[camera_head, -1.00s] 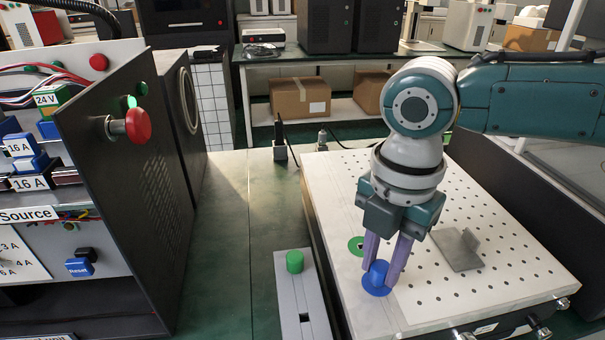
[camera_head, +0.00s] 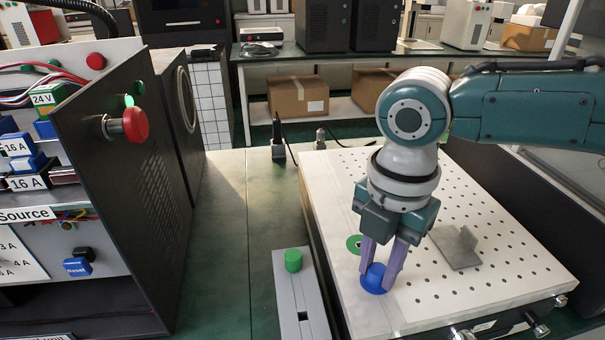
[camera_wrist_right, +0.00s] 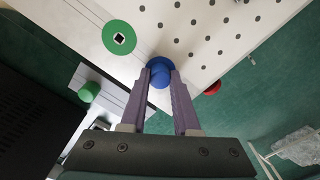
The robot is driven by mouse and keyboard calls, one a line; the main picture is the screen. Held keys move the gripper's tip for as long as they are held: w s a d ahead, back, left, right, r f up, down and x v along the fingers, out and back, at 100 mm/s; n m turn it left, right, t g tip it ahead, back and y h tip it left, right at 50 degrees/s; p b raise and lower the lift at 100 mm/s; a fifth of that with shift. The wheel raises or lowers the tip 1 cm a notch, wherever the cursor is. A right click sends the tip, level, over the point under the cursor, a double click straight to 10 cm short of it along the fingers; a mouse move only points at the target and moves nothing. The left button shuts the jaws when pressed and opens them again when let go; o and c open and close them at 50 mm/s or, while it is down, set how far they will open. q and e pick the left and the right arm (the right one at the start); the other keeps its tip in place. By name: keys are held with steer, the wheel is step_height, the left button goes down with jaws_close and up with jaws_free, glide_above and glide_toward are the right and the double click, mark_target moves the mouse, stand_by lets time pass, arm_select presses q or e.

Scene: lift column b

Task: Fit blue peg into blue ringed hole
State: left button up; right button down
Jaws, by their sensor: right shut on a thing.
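My right gripper (camera_head: 383,268) points down over the pale perforated board (camera_head: 480,290), its purple fingers closed around the blue peg (camera_head: 376,271). The peg is upright over the blue ring (camera_head: 371,288), low down, with only its upper part showing. In the right wrist view the blue peg (camera_wrist_right: 160,78) sits between the fingertips and covers the hole, with part of the blue ring (camera_wrist_right: 159,62) beyond it. How deep the peg sits in the hole is hidden. My left gripper is in neither view.
A green ring (camera_head: 354,243) with a square hole lies just behind the blue one. A grey holder (camera_head: 287,286) on the left carries a green peg (camera_head: 293,260) and an empty square slot. A red ring (camera_wrist_right: 212,88) shows in the wrist view.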

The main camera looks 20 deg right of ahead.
steer(key=c, duration=0.6)
jaws_free()
step_height(320, 180, up, 10)
steer(key=shift+f+p, duration=0.1)
steer(key=shift+p, duration=0.45)
